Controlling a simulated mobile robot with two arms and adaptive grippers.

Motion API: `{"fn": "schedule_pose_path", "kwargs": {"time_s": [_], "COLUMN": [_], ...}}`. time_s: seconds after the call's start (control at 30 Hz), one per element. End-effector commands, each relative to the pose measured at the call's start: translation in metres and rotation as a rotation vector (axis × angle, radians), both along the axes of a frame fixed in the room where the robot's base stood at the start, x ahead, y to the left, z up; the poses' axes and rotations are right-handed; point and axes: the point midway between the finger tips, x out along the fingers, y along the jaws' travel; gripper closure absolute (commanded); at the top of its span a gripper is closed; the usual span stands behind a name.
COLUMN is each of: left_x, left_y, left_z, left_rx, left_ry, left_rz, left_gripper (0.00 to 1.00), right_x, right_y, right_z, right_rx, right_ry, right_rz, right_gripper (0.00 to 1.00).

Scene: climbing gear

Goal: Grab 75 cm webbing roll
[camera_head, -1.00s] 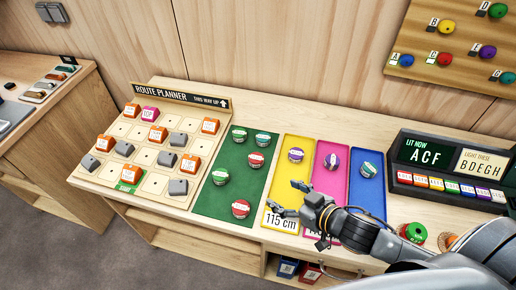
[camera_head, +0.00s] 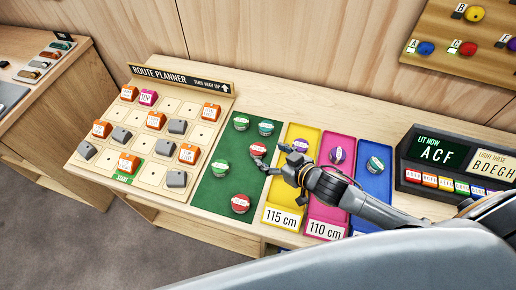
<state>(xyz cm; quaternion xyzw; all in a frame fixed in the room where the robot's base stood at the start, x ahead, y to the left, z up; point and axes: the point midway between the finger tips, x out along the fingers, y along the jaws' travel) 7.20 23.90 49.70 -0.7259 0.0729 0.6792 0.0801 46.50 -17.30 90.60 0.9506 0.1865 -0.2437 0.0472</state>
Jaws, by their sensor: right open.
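My left gripper is out of view.
Yellow (camera_head: 287,193), pink (camera_head: 325,198) and blue (camera_head: 376,190) trays hold one roll each; the front two labels read 115 cm and 110 cm. My right arm covers part of them. A route planner board (camera_head: 155,190) stands left, a lit sign box (camera_head: 440,152) right.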

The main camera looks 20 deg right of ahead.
Motion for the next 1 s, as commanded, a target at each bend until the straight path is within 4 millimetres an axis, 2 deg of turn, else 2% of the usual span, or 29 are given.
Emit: {"fn": "schedule_pose_path", "kwargs": {"time_s": [0.3, 0.6, 0.9, 0.93, 1.0], "left_x": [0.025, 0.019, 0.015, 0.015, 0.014], "left_y": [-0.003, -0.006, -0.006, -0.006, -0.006], "left_z": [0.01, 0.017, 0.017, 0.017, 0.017], "left_rx": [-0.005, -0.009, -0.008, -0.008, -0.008], "left_ry": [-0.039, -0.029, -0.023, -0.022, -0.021], "left_rz": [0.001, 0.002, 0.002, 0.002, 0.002], "left_gripper": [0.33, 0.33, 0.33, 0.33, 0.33], "right_x": [0.018, 0.044, 0.047, 0.047, 0.047], "right_y": [0.008, 0.019, 0.021, 0.021, 0.021], "right_z": [-0.009, -0.028, -0.031, -0.031, -0.031], "right_rx": [0.0, 0.0, 0.0, 0.0, 0.0], "right_ry": [-0.001, -0.001, 0.0, 0.0, 0.0], "right_rz": [-0.001, 0.0, 0.001, 0.001, 0.001], "right_gripper": [0.29, 0.29, 0.29, 0.31, 0.45]}}
